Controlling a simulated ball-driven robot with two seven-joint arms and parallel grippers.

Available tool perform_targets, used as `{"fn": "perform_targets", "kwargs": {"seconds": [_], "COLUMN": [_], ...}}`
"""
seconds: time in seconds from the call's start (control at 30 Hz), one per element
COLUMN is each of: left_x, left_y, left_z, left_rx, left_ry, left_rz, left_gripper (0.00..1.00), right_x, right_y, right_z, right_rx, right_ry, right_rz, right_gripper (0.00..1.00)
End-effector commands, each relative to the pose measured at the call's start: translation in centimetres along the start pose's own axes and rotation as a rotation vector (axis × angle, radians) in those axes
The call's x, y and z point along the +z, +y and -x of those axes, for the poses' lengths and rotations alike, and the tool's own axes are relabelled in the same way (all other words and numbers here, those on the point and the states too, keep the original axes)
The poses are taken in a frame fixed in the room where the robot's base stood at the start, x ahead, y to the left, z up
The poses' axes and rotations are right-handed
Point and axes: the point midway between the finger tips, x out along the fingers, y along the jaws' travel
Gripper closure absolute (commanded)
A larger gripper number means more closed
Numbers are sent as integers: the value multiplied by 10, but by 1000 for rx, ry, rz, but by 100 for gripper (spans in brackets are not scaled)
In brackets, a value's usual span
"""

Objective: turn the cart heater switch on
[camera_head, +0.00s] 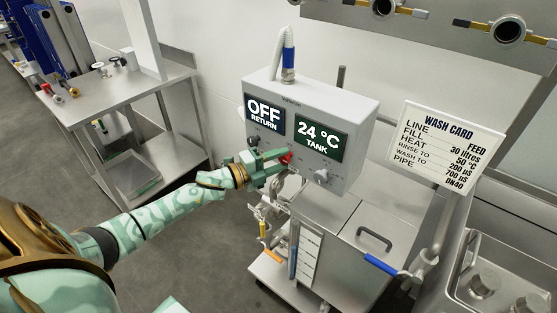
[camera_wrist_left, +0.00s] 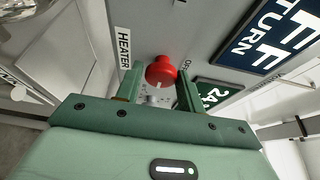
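The cart's grey control box (camera_head: 362,112) has a red switch knob (camera_head: 287,157) low on its front, below the OFF RETURN and 24 °C TANK displays. In the left wrist view the red knob (camera_wrist_left: 160,70) sits beside a HEATER label (camera_wrist_left: 124,48), with a partly hidden label starting "OF" on its other side. My left gripper (camera_head: 276,161) is at the panel. Its two green fingers (camera_wrist_left: 160,88) are apart, with the knob between or just beyond their tips. A small gap seems to show on each side; contact is unclear. My right gripper is not in view.
A white knob (camera_head: 321,176) is right of the red one. The OFF RETURN display (camera_head: 264,114) and 24 °C TANK display (camera_head: 317,137) are above. A wash card (camera_head: 452,145) stands at right, a steel table (camera_head: 130,97) at left. Valves (camera_head: 265,225) hang below the box.

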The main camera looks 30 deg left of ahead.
Motion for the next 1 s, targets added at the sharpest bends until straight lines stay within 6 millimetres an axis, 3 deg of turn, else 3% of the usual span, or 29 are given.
{"fn": "perform_targets", "kwargs": {"seconds": [0.33,0.47,1.0], "left_x": [0,0,0], "left_y": [0,1,0], "left_z": [1,12,142], "left_rx": [-1,2,3], "left_ry": [0,-1,0], "left_rz": [2,2,3], "left_gripper": [45,45,45], "right_x": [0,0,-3], "right_y": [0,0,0], "right_z": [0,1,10], "right_rx": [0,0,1], "right_ry": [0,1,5], "right_rz": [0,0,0], "right_gripper": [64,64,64]}}
